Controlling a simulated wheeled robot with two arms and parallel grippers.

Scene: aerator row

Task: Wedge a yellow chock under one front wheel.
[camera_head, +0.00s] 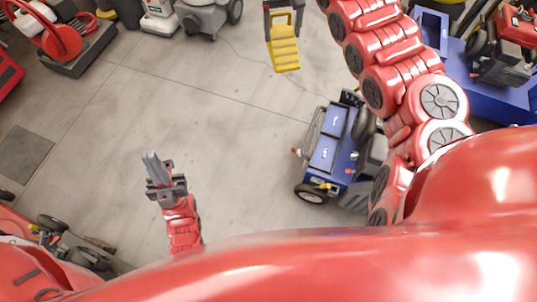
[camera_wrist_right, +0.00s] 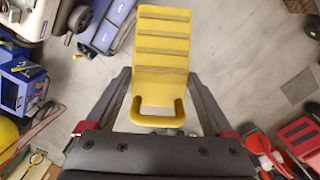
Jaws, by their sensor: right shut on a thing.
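A yellow ridged chock (camera_head: 285,52) with a loop handle hangs from my right gripper (camera_head: 284,8) at the top middle of the head view. In the right wrist view the chock (camera_wrist_right: 160,62) stretches out ahead, its handle between the fingers. My right gripper is shut on it. The chock is held apart from any wheel in view. A blue wheeled machine (camera_head: 327,153) stands right of centre. Its black wheel (camera_head: 311,194) shows at the lower left corner, and another wheel (camera_head: 365,122) is partly hidden. My left gripper (camera_head: 152,160) looks shut and empty above bare floor.
More blue equipment (camera_head: 485,90) stands at the upper right. A grey wheeled machine (camera_head: 205,17) and a red reel (camera_head: 62,38) stand along the top left. A dark floor plate (camera_head: 24,154) lies at the left. The concrete floor (camera_head: 215,110) in the middle is clear.

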